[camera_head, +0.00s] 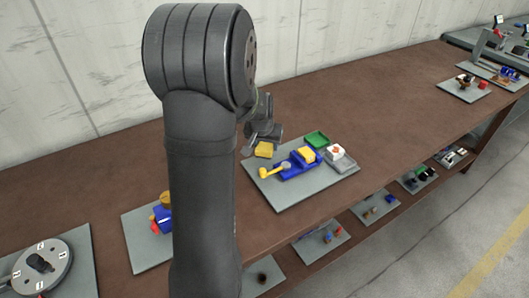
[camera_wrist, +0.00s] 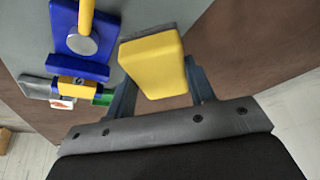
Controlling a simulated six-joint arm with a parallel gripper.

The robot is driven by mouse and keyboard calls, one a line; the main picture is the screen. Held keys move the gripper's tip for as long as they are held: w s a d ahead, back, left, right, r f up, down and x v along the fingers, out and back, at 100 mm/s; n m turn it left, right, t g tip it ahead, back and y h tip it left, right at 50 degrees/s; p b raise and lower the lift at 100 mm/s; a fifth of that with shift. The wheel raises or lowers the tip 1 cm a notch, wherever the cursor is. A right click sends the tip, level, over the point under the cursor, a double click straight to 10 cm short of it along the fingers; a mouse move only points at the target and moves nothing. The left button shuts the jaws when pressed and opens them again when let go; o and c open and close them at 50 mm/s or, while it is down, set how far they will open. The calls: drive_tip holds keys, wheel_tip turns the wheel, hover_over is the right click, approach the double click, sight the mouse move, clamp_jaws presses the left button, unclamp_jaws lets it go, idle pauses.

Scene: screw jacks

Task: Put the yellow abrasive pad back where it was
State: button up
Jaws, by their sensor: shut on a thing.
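The yellow abrasive pad (camera_wrist: 154,66) is a yellow block with a grey layer on one face. My gripper (camera_wrist: 160,84) is shut on it, with one finger on each side. In the head view the pad (camera_head: 265,150) is at the far left corner of a grey board (camera_head: 290,202), below my gripper (camera_head: 262,138). I cannot tell whether the pad touches the board. A blue screw jack (camera_head: 297,166) with a yellow handle stands on the board, and it shows at the upper left in the wrist view (camera_wrist: 82,70).
A yellow block (camera_head: 304,154) sits in the blue jack. A green tray (camera_head: 317,139) and a grey tray (camera_head: 342,159) with a white and red thing are on the same board. Other boards with parts stand left and far right. The brown bench (camera_head: 380,105) is clear behind.

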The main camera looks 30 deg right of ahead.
drive_tip(key=shift+w+a+f, duration=0.1)
drive_tip(key=shift+w+f, duration=0.1)
drive_tip(key=shift+w, duration=0.05)
drive_tip(key=shift+f, duration=1.95)
drive_tip(key=shift+f, duration=0.1)
drive_tip(key=o, duration=0.9)
drive_tip(key=shift+o, duration=0.2)
drive_tip(key=v, duration=1.2)
